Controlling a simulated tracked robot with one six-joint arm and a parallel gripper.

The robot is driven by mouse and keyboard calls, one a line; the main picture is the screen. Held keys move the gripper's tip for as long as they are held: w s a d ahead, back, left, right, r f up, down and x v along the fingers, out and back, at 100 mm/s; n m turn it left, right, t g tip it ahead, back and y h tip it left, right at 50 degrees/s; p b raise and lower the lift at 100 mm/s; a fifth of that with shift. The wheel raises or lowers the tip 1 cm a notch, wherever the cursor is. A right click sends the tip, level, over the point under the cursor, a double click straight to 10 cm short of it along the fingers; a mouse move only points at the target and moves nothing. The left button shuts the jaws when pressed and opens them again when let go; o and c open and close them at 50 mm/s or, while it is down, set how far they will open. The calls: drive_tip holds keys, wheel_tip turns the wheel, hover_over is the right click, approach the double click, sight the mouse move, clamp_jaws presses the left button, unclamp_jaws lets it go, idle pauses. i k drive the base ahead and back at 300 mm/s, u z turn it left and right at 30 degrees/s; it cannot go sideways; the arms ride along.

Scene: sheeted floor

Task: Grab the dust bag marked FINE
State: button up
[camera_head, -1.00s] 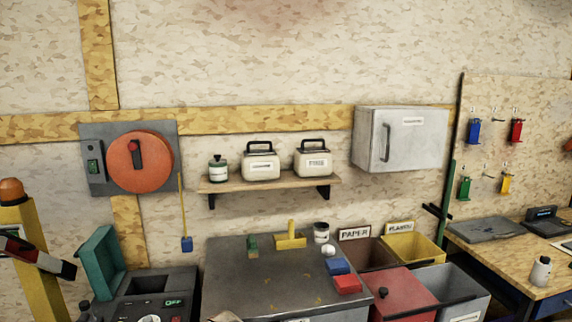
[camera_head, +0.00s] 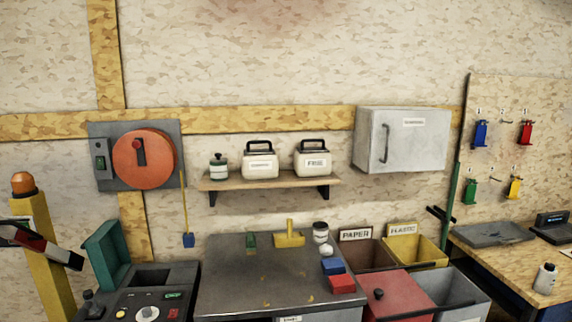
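The bag marked FINE (camera_head: 313,163) is a white, box-like container with a black handle on top. It stands upright at the right end of a wooden wall shelf (camera_head: 222,184), and its label faces me. A similar white container (camera_head: 260,163) with a black handle stands to its left; its longer label is too small to read. A small white and dark green jar (camera_head: 218,168) stands at the shelf's left end. My gripper is not in view.
A dark-topped bench (camera_head: 235,290) with small items stands below the shelf. Bins marked PAPER (camera_head: 372,257) and PLASTIC (camera_head: 428,252) are right of it. A grey wall cabinet (camera_head: 402,140) hangs right of the shelf. A yellow post (camera_head: 45,255) with a red-and-white bar stands left.

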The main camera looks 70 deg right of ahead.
sight(310, 162)
drive_tip(key=u, duration=1.2)
drive_tip(key=k, duration=1.6)
drive_tip(key=z, duration=1.55)
